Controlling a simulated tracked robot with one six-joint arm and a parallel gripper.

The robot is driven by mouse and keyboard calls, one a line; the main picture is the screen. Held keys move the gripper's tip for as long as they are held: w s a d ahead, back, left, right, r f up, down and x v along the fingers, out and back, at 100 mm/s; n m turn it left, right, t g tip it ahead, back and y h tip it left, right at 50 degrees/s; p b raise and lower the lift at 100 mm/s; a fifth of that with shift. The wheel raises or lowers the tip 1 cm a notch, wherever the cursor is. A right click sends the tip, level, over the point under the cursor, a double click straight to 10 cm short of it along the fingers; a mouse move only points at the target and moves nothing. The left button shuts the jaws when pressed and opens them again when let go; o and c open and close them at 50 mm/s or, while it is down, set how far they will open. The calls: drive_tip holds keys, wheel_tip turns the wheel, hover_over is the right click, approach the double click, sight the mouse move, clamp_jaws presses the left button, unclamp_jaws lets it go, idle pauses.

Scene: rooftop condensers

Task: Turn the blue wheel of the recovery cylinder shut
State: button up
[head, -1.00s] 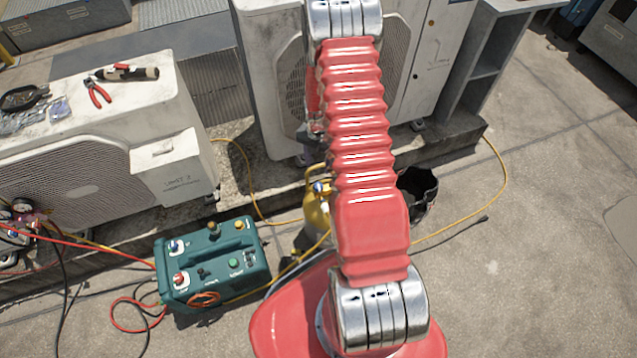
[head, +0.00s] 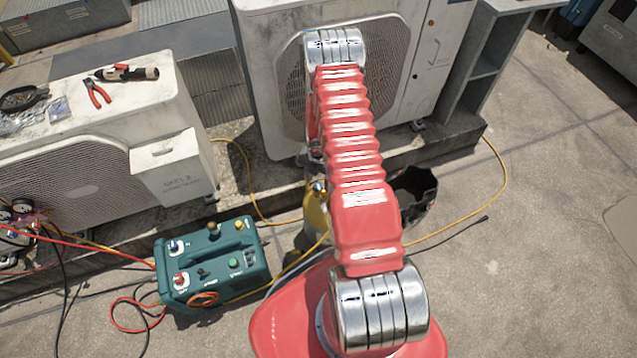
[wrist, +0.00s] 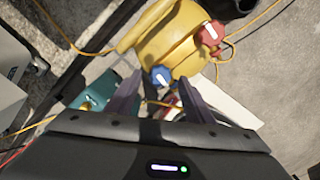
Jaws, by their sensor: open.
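The yellow recovery cylinder (wrist: 172,38) fills the upper middle of the wrist view. Its blue wheel (wrist: 161,76) faces me and shows a white mark; a red wheel (wrist: 211,33) sits up and right of it. My gripper (wrist: 160,88) is open, its two dark fingers apart, with the blue wheel showing between and just beyond the tips. I cannot tell whether the fingers touch it. In the head view the cylinder (head: 315,212) is mostly hidden behind my red arm, and my gripper is hidden too.
A teal recovery machine (head: 212,265) stands left of the cylinder. A black bucket (head: 418,190) stands to its right. Yellow hoses (head: 455,233) run across the ground. A white condenser unit (head: 262,90) rises behind. Open concrete lies to the right.

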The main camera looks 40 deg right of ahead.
drive_tip(key=shift+f, duration=0.85)
drive_tip(key=shift+c, duration=0.4)
drive_tip(key=c, duration=1)
drive_tip(key=shift+o, duration=0.2)
